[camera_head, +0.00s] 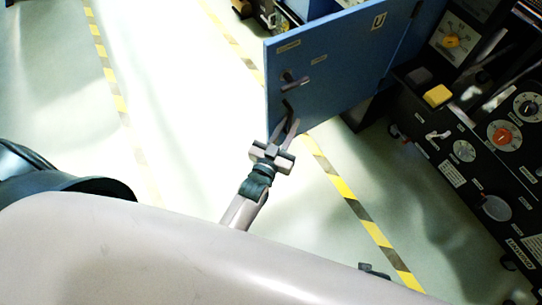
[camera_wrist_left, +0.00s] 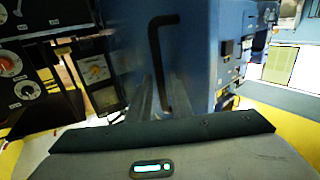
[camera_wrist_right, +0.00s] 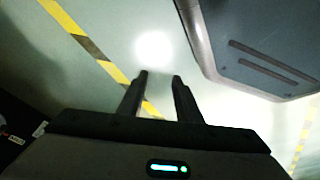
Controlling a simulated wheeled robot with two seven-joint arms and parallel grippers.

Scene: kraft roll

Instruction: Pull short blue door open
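The short blue door (camera_head: 340,65) stands swung out from the dark cabinet, its free edge toward the left in the head view. A black latch (camera_head: 292,78) is on its face, with a bent black handle below it. In the left wrist view the black handle (camera_wrist_left: 155,55) hangs down in front of the blue door (camera_wrist_left: 195,60). My left gripper (camera_head: 288,122) is at the door's lower free corner. Its fingers are apart, with the handle's lower end between them; contact cannot be told. My right gripper (camera_wrist_right: 160,78) is open and empty above the floor.
A black control panel with dials (camera_head: 503,134) and a yellow block (camera_head: 437,95) stand right of the door. Yellow-black floor tape (camera_head: 345,190) runs below the door. The pale floor left of the door is clear.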

